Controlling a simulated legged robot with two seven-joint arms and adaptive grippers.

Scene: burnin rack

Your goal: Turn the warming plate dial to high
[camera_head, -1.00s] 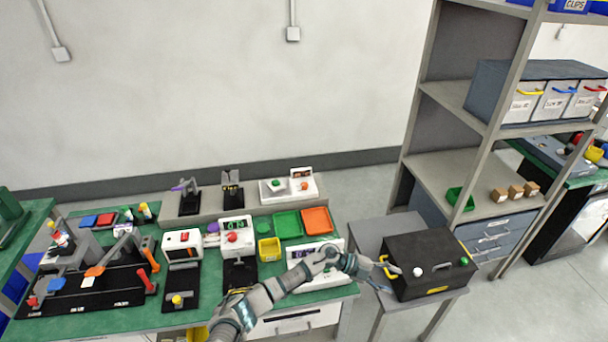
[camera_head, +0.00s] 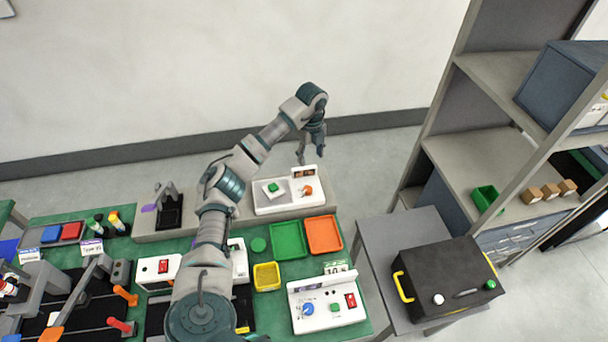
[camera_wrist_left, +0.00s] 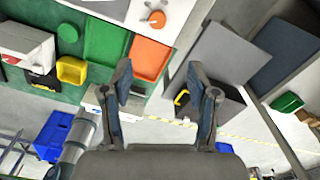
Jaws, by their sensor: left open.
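The warming plate (camera_head: 268,203) is a white unit on the grey ledge at the back of the bench. It carries a green-topped item on its pale plate, a small dark display, and an orange dial (camera_head: 308,190) at its right. The dial also shows at the top of the left wrist view (camera_wrist_left: 157,18). Its setting is too small to read. My left gripper (camera_head: 312,158) hangs pointing down above and behind the dial, apart from it. In the wrist view its fingers (camera_wrist_left: 160,82) are spread with nothing between them. My right gripper is in neither view.
A green tray (camera_head: 288,240), an orange tray (camera_head: 324,235) and a yellow bin (camera_head: 267,276) lie in front of the warming plate. A white unit with a blue knob (camera_head: 308,309) stands nearer. A black box (camera_head: 445,275) sits on the grey side table at the right.

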